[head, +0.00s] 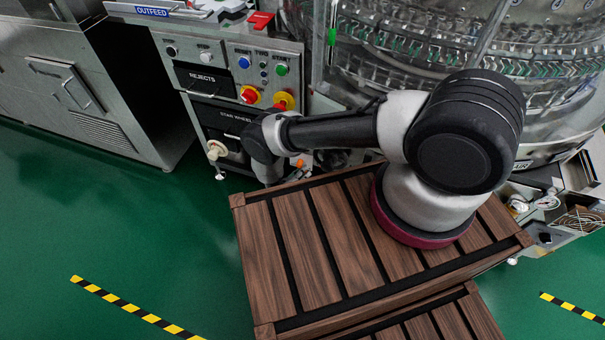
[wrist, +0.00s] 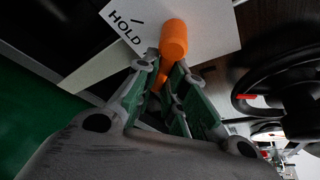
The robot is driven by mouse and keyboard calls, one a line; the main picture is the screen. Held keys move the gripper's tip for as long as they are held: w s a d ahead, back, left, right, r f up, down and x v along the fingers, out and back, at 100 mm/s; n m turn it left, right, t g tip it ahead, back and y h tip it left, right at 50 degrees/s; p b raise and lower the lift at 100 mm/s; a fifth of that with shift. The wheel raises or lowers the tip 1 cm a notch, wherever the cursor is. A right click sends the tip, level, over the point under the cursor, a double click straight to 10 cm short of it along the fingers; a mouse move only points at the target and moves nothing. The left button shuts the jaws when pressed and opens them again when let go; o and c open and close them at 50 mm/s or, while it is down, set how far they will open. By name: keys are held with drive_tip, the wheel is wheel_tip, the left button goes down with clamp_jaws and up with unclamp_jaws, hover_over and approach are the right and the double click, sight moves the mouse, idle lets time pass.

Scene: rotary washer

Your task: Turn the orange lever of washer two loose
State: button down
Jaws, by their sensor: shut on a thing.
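The orange lever (wrist: 174,38) shows in the wrist view as a round-ended orange handle, with its lower part running down between my fingers. My gripper (wrist: 164,72) is shut on the lever, with a green-padded finger on each side of it. A white label reading HOLD (wrist: 128,28) lies just beside the lever, with a short black mark above the word. In the head view a small orange spot (head: 300,163) shows beside my arm's far end, low by the machine. My arm hides most of the gripper and the washer fitting there.
A slatted wooden platform (head: 290,250) lies under my arm. A control panel (head: 262,66) with buttons and a REJECTS drawer (head: 207,80) stands behind. A black handwheel (wrist: 282,72) is close on the right in the wrist view. Green floor (head: 120,230) is clear at left.

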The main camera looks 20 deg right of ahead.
drive_tip(key=c, duration=1.5)
unclamp_jaws()
drive_tip(key=v, duration=1.2)
drive_tip(key=shift+a, duration=0.15)
